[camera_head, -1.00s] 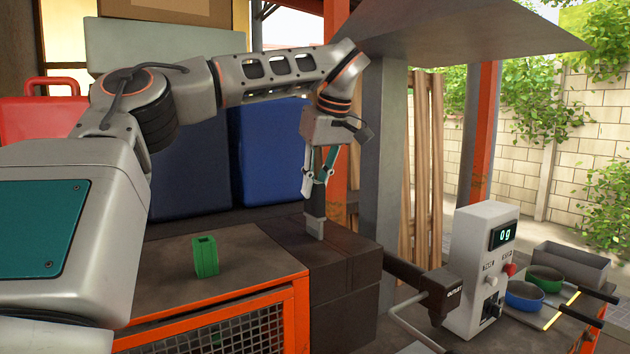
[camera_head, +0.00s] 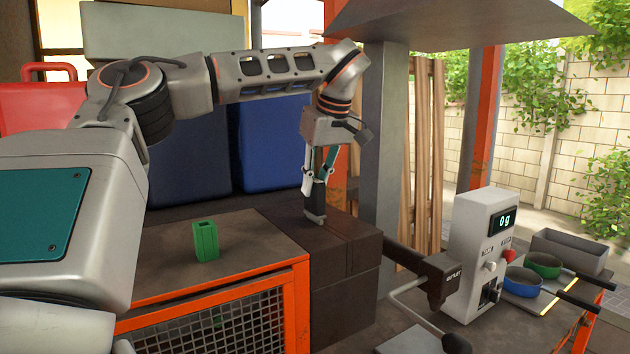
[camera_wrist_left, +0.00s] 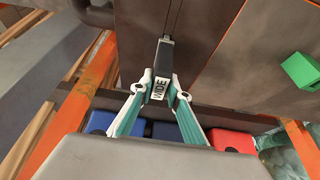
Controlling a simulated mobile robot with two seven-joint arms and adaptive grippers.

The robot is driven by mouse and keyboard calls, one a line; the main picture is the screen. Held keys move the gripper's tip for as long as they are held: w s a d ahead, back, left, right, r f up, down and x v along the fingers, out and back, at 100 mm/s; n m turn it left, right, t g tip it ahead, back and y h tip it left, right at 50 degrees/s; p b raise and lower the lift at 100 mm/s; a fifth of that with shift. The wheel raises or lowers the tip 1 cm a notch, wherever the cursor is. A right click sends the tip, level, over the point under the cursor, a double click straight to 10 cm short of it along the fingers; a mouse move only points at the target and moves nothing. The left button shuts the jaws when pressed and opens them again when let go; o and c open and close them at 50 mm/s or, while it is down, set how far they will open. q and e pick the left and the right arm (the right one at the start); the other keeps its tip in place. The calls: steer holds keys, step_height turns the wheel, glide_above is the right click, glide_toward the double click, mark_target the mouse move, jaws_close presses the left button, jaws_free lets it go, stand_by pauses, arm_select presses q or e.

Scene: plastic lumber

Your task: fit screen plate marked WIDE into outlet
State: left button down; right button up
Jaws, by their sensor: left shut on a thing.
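My left gripper (camera_head: 320,178) is shut on the dark screen plate (camera_head: 315,203), which hangs roughly upright below the fingers at the dark block's top. In the left wrist view the plate (camera_wrist_left: 164,57) extends from between the fingertips, and its white label reads WIDE. I cannot tell whether its lower end touches the block. My right gripper is not in view.
A green hollow block (camera_head: 205,241) stands on the orange-framed bench at the left. A grey control box (camera_head: 482,250) reads 0 g. Blue (camera_head: 523,281) and green (camera_head: 544,264) pans are to its right.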

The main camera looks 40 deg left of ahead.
arm_select(q)
steer(key=c, duration=1.8)
jaws_free()
steer(key=shift+c, duration=0.2)
steer(key=v, duration=1.2)
steer(key=shift+s, duration=0.1)
